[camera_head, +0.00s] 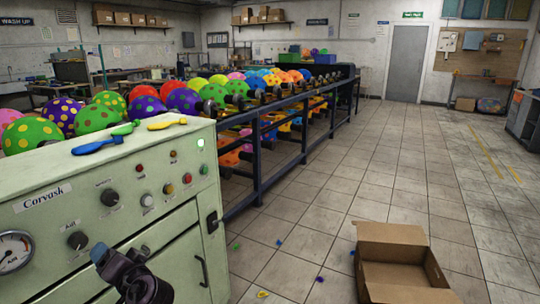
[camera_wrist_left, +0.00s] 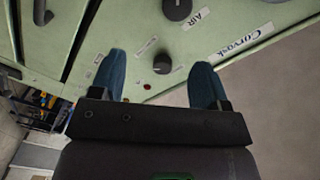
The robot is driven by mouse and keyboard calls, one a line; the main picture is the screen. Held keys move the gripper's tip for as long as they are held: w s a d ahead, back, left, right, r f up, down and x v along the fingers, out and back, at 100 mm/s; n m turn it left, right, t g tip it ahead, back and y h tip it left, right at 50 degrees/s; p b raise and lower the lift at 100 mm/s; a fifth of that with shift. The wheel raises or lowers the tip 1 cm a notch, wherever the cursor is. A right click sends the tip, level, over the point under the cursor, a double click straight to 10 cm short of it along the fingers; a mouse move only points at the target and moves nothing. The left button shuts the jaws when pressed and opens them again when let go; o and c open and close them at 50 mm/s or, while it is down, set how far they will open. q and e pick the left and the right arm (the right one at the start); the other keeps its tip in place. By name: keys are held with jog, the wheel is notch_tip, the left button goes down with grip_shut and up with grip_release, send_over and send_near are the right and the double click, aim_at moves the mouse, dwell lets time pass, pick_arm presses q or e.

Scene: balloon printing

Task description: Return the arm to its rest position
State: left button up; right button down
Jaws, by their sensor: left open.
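My left gripper (camera_head: 101,256) shows at the bottom left of the head view, in front of the pale green machine (camera_head: 160,240). In the left wrist view the left gripper (camera_wrist_left: 160,63) has its two blue fingertips spread apart with nothing between them. Beyond them is the machine's panel, with a black knob (camera_wrist_left: 162,64) seen between the fingers. I cannot tell how far the fingertips are from the panel. My right gripper is in neither view.
Blue, green and yellow balloons (camera_head: 168,123) lie flat on the machine's top. A rack (camera_head: 262,170) of inflated, spotted balloons runs behind it. An open cardboard box (camera_head: 395,240) stands on the floor at right. The tiled floor (camera_head: 350,170) is mostly clear, with a few small coloured pieces.

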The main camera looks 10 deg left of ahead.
pick_arm(q)
jog(key=w+d+m+t+h, duration=0.2)
jog(key=w+d+t+h, duration=0.1)
jog(key=d+t+h, duration=0.25)
jog(key=s+d+f+m+t+h+p, duration=0.1)
jog(key=s+d+f+t+h+p, duration=0.2)
jog(key=s+d+h, duration=0.35)
jog(key=s+f+g+h+p, duration=0.1)
jog(key=s+f+g, duration=0.1)
jog(key=s, duration=0.7)
jog(key=s+d+f+g+h+p, duration=0.1)
jog(key=s+f, duration=0.4)
jog(key=s, duration=0.5)
jog(key=s+d+f+n+g+h+p, duration=0.1)
jog(key=s+f+g+p, duration=0.2)
jog(key=s, duration=0.6)
jog(key=shift+s+f+h, duration=0.2)
jog(key=shift+f+h, duration=0.1)
jog(key=shift+f, duration=0.45)
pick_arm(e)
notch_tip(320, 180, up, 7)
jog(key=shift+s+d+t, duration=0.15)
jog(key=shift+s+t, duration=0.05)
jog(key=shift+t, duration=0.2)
pick_arm(q)
jog(key=shift+d, duration=0.1)
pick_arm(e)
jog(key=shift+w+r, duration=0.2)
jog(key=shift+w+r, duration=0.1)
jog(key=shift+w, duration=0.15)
